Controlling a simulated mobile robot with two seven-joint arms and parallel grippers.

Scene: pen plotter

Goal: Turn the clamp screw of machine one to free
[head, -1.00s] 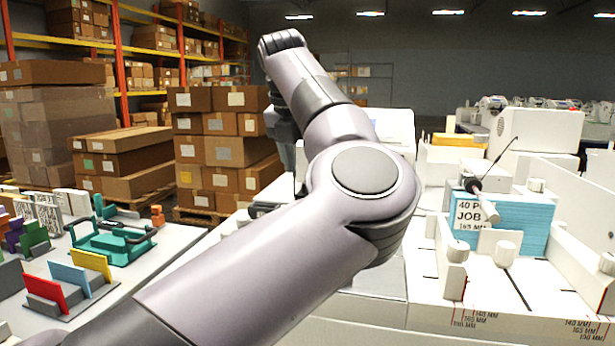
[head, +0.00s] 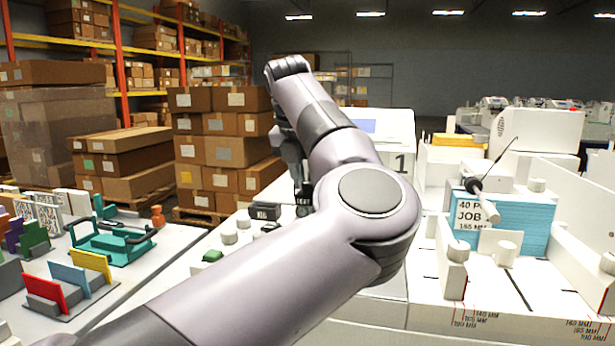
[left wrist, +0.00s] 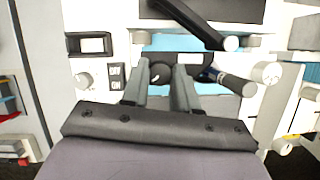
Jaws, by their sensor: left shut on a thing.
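Machine one (head: 400,135) is a white unit with a small screen and a "1" on its side, partly behind my left arm in the head view. In the left wrist view, a dark round knob (left wrist: 161,73), which looks like the clamp screw, sits between the two grey fingers of my left gripper (left wrist: 162,80). The gripper is shut on it. The fingers cover the knob's sides, so which way it is turned is hard to tell. My right gripper is not in view.
A dial (left wrist: 84,81) and a dark slot (left wrist: 89,44) are left of the fingers. A dark bar (left wrist: 190,22) and a grey-tipped cylinder (left wrist: 235,82) are close by. A blue card stack (head: 520,232) stands at right; coloured holders (head: 68,280) fill the left table.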

